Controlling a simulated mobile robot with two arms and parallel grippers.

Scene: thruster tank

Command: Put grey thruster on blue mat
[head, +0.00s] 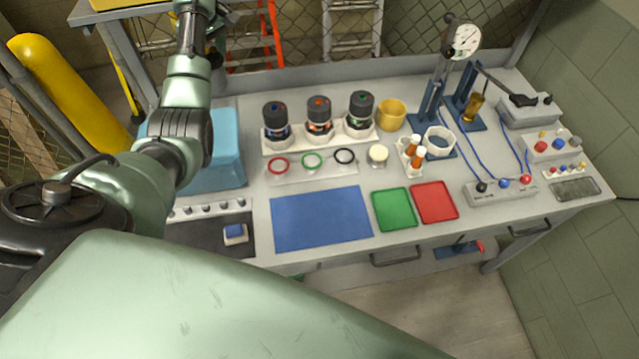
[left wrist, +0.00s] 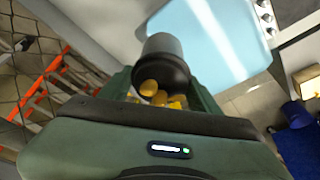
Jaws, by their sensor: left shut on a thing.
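My left gripper (left wrist: 162,85) is shut on a dark grey cylinder, the grey thruster (left wrist: 163,52), with yellow-orange parts showing at its near end between the fingers. In the left wrist view the thruster overlaps the pale blue tank top; I cannot tell its height above it. In the head view my left arm reaches up over the back left of the bench, and its gripper (head: 212,22) is small and partly hidden at the top edge. The blue mat (head: 320,218) lies flat and empty at the bench front. My right gripper is not in view.
The light blue tank (head: 222,160) stands at the bench's left. Three dark cylinders with coloured caps stand in a white rack (head: 335,138) behind three rings. Green (head: 394,209) and red (head: 434,202) trays lie right of the mat. Gauge stands (head: 428,105) rise at the back right.

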